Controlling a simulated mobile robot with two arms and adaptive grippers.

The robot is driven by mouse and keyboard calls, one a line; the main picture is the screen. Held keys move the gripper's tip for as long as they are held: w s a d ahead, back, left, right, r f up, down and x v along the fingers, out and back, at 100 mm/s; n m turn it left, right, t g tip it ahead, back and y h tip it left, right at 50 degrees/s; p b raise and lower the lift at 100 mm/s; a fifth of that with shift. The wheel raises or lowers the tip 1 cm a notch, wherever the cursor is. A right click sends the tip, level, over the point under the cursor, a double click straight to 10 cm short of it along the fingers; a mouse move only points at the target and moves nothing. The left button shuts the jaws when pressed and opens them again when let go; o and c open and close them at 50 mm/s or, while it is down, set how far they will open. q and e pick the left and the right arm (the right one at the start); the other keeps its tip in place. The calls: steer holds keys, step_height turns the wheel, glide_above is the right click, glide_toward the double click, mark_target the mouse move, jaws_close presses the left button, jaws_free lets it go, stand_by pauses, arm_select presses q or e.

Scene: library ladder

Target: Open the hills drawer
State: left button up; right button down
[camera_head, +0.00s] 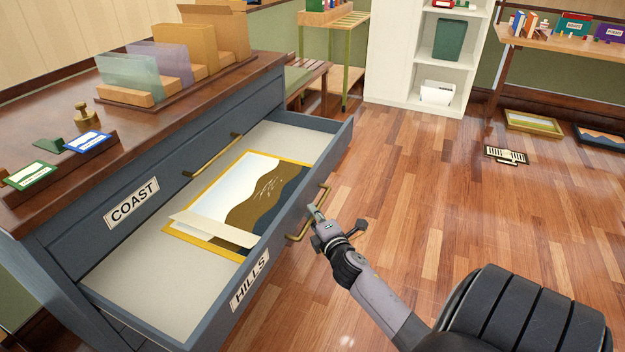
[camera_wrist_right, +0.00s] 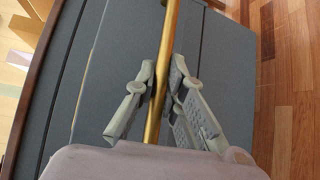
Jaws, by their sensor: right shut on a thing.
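The hills drawer (camera_head: 213,315) is the lower drawer of the blue-grey cabinet and stands well out from it. Its front carries a white HILLS label (camera_head: 250,279) and a brass handle (camera_head: 295,237). My right gripper (camera_head: 317,217) is at the far part of that handle. In the right wrist view the brass bar (camera_wrist_right: 153,120) runs between the fingers of my right gripper (camera_wrist_right: 160,85), which is shut on it. Inside the drawer lies a yellow-edged picture (camera_head: 245,200) with a pale strip across its near end. My left gripper is not in view.
The COAST drawer (camera_head: 160,195) above is shut. On the cabinet top (camera_head: 190,98) stand card holders, a brass weight (camera_head: 84,116) and upright folders. Wooden floor (camera_head: 470,240) lies clear to the right, with a small dark-and-cream plaque (camera_head: 506,155) and picture frames farther back.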

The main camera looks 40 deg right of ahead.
steer(key=shift+f, duration=0.1)
steer(key=c, duration=1.7)
jaws_free()
steer(key=shift+o, duration=0.2)
steer(key=v, duration=1.2)
